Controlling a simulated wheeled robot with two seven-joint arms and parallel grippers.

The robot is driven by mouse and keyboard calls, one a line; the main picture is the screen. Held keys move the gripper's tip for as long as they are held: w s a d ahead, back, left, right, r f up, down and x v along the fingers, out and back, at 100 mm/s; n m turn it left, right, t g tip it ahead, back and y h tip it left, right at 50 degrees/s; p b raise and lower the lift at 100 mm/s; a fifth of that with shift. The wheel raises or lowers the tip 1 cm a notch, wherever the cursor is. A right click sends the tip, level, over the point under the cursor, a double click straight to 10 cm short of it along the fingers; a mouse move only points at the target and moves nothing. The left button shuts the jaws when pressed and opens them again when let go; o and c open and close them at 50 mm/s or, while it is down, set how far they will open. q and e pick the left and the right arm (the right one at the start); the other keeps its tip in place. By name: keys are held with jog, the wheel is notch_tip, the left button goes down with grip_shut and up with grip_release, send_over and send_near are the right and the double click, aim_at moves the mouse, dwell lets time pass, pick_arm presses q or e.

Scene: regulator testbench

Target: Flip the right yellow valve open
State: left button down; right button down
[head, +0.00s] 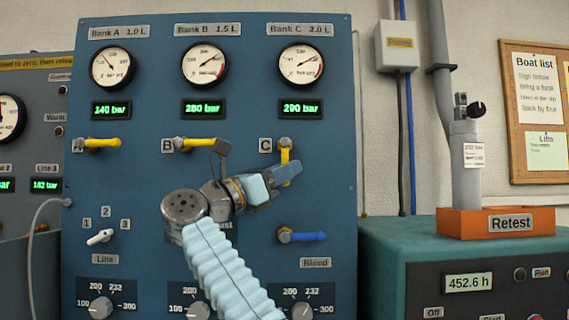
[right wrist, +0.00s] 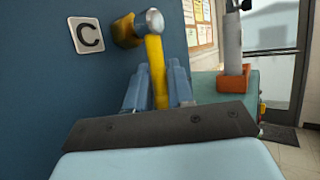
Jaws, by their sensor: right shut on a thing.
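The right yellow valve (head: 286,152), labelled C, is on the blue panel (head: 140,190) under the Bank C gauge. Its lever points down in the head view. In the right wrist view the yellow lever (right wrist: 155,68) hangs from its metal pivot, with its lower part between my blue fingers. My right gripper (head: 288,172) is shut on this lever. The yellow valves A (head: 102,143) and B (head: 198,143) have levers pointing right. My left gripper is not in view.
A blue-handled Bleed valve (head: 303,236) sits below my right gripper. A white Line selector (head: 100,237) is at lower left, with knobs along the bottom. A green bench (head: 385,240) at right carries an orange Retest tray (head: 455,226) with a grey cylinder (head: 465,185).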

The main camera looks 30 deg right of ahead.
dwell(0.4)
jog(key=c, duration=1.4)
grip_release()
jog(key=shift+o, duration=0.2)
jog(key=shift+a, duration=0.1)
jog(key=b+v, duration=0.2)
jog(key=v, duration=1.1)
jog(key=shift+a, duration=0.3)
jog(key=shift+f, duration=0.1)
